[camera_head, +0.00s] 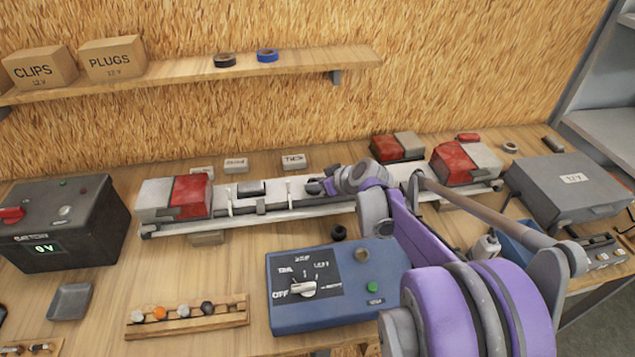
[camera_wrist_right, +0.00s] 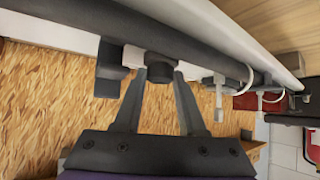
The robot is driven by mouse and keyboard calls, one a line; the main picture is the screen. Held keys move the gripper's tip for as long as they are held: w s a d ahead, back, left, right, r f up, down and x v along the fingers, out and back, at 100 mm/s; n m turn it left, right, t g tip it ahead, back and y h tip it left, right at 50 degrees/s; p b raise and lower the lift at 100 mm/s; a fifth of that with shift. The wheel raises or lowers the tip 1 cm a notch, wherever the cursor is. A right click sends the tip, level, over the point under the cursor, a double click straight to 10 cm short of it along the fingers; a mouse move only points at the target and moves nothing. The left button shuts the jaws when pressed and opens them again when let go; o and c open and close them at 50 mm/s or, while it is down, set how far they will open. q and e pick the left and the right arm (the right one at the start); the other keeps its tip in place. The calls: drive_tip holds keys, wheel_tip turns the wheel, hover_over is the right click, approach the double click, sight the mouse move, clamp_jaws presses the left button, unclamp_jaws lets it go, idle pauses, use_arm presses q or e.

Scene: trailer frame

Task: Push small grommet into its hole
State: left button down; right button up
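A small dark round grommet (camera_wrist_right: 160,68) sits between the fingertips of my right gripper (camera_wrist_right: 161,76) in the right wrist view, against the pale trailer frame bar (camera_wrist_right: 60,33). The fingers touch or nearly touch its sides. In the head view my right gripper (camera_head: 325,187) is at the middle of the trailer frame (camera_head: 285,208), its fingers small and partly hidden by the wrist. The hole is hidden, so I cannot tell how deep the grommet sits. Another dark ring-like piece (camera_head: 339,232) lies on the bench in front of the frame. My left gripper is not in view.
Red and white lamps (camera_head: 190,197) sit at both ends of the frame. A blue switch box (camera_head: 330,312), a wooden rack (camera_head: 190,319) with several coloured pieces, a battery (camera_head: 75,215) and a grey case (camera_head: 570,185) stand around it. A shelf (camera_head: 190,72) runs behind.

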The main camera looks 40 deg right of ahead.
drive_tip(key=o, duration=0.5)
drive_tip(key=shift+a, duration=0.1)
drive_tip(key=shift+c, duration=1)
drive_tip(key=shift+o, duration=1.2)
drive_tip(key=shift+r, duration=0.1)
